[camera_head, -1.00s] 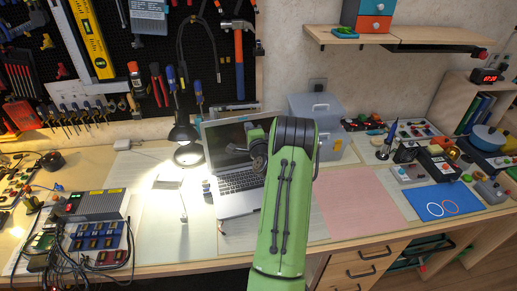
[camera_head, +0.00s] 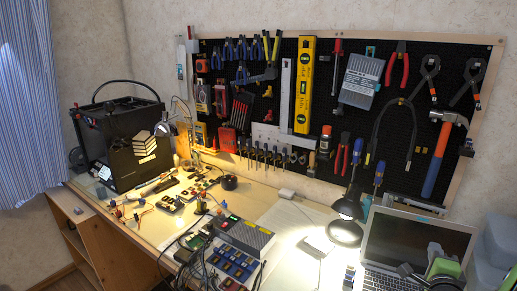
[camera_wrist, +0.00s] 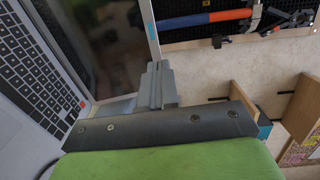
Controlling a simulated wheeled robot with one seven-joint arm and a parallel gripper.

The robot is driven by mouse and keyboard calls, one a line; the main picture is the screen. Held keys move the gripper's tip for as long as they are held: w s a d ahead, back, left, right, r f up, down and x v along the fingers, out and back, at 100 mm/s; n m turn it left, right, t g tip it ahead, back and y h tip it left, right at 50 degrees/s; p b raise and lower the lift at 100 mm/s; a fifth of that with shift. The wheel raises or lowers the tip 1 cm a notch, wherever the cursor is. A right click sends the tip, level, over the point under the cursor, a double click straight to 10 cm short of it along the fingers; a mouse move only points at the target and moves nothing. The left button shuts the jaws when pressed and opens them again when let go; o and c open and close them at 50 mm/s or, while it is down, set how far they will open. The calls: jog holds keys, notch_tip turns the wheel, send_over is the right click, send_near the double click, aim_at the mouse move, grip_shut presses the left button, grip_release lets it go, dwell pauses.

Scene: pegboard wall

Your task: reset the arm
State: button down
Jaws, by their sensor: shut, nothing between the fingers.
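My gripper (camera_wrist: 158,84) shows in the wrist view with its grey fingers together and nothing between them. The dark bracket and green housing of my wrist fill the bottom of that view. The fingers appear in front of the edge of the open laptop (camera_wrist: 35,85); I cannot tell the gap. In the head view, only a green and dark part of my arm shows at the lower right, in front of the laptop (camera_head: 415,240). My fingertips cannot be made out there.
A pegboard (camera_head: 300,52) of tools hangs behind the desk, with a hammer (camera_head: 440,155) at its right. A lit black lamp (camera_head: 347,208) stands left of the laptop. Electronics with cables (camera_head: 235,245) and a black machine (camera_head: 125,145) occupy the left side.

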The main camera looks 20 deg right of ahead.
jog(key=w+a+r+n+y+p, duration=0.1)
jog(key=w+a+r+n+y, duration=0.3)
jog(key=a, duration=0.5)
jog(key=w+a+r+n+y+p, duration=0.1)
jog(key=w+a+n+y, duration=0.15)
jog(key=a+n, duration=0.55)
jog(key=w+a+r+n+y+p, duration=0.1)
jog(key=w+a+r+n+y, duration=0.3)
jog(key=a, duration=0.6)
jog(key=s+a+r+n+g+y+p, duration=0.15)
jog(key=s+a+n+g, duration=0.5)
jog(key=s+a, duration=0.65)
jog(key=s+n+g+h+p, duration=0.1)
jog(key=s+n, duration=0.2)
jog(key=s, duration=0.8)
jog(key=shift+s+a+r+p, duration=0.2)
jog(key=shift+a+r+p, duration=0.1)
jog(key=shift+r+p, duration=0.05)
